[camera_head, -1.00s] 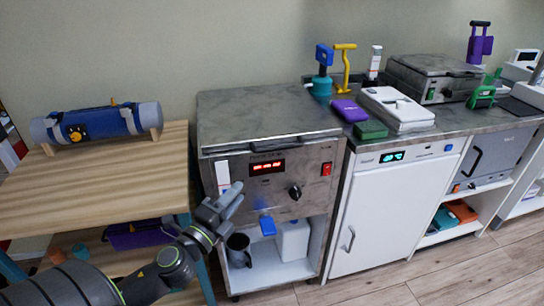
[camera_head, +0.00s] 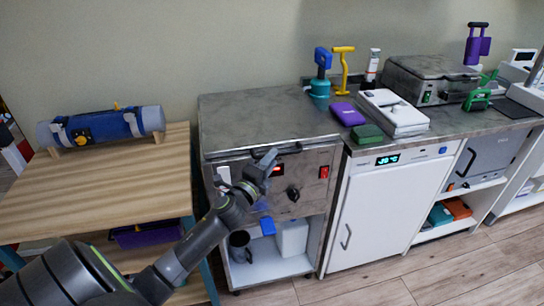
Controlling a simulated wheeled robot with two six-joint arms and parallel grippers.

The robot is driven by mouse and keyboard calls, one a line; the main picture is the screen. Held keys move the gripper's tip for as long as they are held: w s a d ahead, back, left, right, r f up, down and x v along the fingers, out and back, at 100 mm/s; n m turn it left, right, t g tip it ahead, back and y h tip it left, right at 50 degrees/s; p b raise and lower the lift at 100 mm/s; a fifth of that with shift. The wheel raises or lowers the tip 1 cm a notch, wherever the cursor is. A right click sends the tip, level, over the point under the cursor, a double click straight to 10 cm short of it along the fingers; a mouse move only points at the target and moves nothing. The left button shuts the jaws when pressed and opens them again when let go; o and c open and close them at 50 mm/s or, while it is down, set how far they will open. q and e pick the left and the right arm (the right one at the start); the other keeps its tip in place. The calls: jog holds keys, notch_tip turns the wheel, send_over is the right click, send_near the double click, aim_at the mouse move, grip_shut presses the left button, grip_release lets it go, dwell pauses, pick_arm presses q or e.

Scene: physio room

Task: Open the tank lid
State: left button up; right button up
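The tank is a steel cabinet with a flat grey lid (camera_head: 262,116) on top, and the lid lies shut. Its front panel (camera_head: 322,158) has a red display, a black knob and a red switch. My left gripper (camera_head: 265,158) is in front of the panel, just below the lid's front edge, and partly covers the display. Its fingers look apart with nothing between them. I cannot tell whether they touch the lid edge. My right gripper is out of view.
A wooden table (camera_head: 95,185) with a blue roll (camera_head: 102,126) stands at left. To the right, a counter holds a purple box (camera_head: 347,113), a green block (camera_head: 367,133) and a white device (camera_head: 394,112). A jug (camera_head: 240,246) sits on the shelf below the tank.

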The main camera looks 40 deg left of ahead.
pick_arm(q)
jog(key=shift+w, duration=0.55)
grip_shut()
